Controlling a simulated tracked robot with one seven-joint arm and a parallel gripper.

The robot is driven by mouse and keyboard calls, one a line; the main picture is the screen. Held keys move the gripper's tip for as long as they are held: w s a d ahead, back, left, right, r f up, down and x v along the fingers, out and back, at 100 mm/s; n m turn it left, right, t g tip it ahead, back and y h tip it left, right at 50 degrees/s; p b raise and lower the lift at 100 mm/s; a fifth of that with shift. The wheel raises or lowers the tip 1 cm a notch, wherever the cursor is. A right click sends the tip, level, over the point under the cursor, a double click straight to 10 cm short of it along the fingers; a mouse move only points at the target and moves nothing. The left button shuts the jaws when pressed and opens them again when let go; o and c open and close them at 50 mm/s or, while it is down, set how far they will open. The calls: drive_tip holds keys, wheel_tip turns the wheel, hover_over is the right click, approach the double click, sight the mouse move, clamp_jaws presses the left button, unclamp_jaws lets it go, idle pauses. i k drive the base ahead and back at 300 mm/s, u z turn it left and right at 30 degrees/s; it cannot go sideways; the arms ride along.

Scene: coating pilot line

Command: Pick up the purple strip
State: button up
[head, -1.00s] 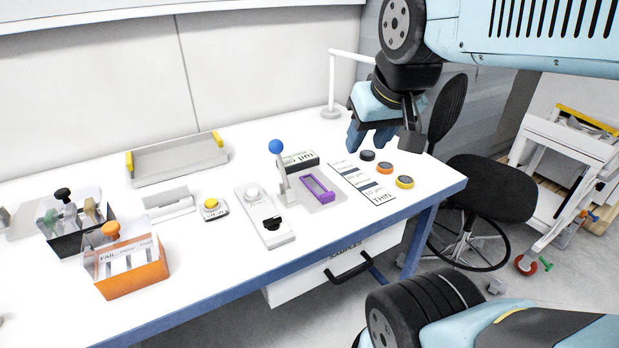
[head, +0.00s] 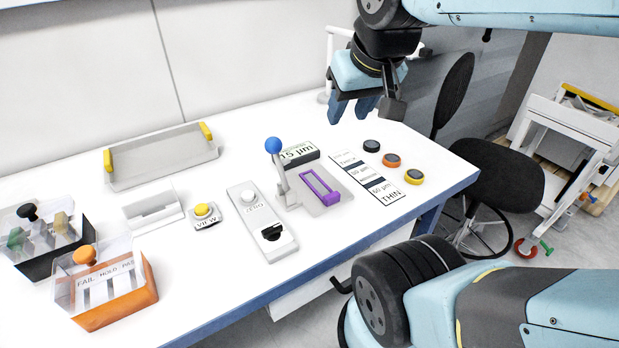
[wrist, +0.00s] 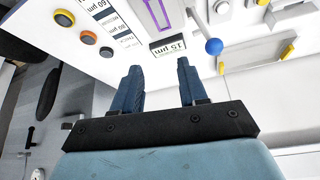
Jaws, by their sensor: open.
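The purple strip (head: 320,187) is a flat rectangular frame. It lies on a grey plate of a small gauge stand (head: 289,197) whose lever has a blue ball knob (head: 273,145). In the wrist view the strip (wrist: 158,14) shows at the top edge, partly cut off, beyond the fingertips. My gripper (head: 353,108) is open and empty above the back of the table, up and to the right of the strip in the head view. Its two blue fingers (wrist: 159,78) are apart in the wrist view, with nothing between them.
A small display reading 15 µm (head: 299,152) stands behind the strip. A label card (head: 379,208) and dark, orange and yellow pucks (head: 391,160) lie right of it. A white switch box (head: 262,226) stands to the left. A black chair (head: 497,180) is beyond the table.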

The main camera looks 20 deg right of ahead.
sight(320, 188)
drive_tip(key=z, duration=0.65)
drive_tip(key=k, duration=0.5)
drive_tip(key=z, duration=0.1)
